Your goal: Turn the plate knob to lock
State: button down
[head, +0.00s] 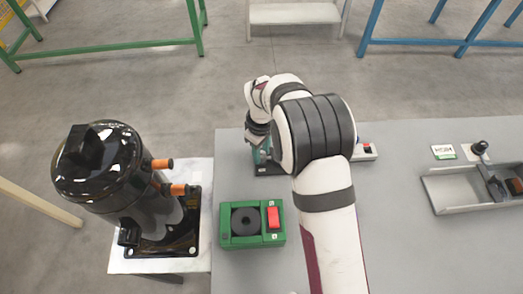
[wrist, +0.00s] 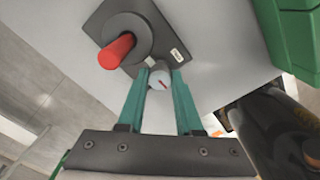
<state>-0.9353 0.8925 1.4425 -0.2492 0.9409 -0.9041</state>
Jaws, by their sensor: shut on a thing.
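The plate knob (wrist: 159,80) is a small pale round knob with a red mark on its face, at the edge of a dark plate (wrist: 186,35). The plate carries a dark disc with a red handle (wrist: 116,52) and a small white label. My gripper (wrist: 161,77) has its two teal fingers on either side of the knob, shut on it. In the head view my gripper (head: 262,156) reaches down over the dark plate (head: 270,170) at the table's far left; my arm hides most of the plate and the knob.
A green box (head: 226,239) with a black disc and a red switch (head: 273,218) sits nearer on the grey table. A black compressor (head: 105,170) stands left on a white-topped support. A small box with a red button (head: 366,151) and a metal tray (head: 455,208) lie to the right.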

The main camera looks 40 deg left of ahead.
jog(key=shift+m, duration=1.9)
jog(key=c, duration=0.6)
grip_release()
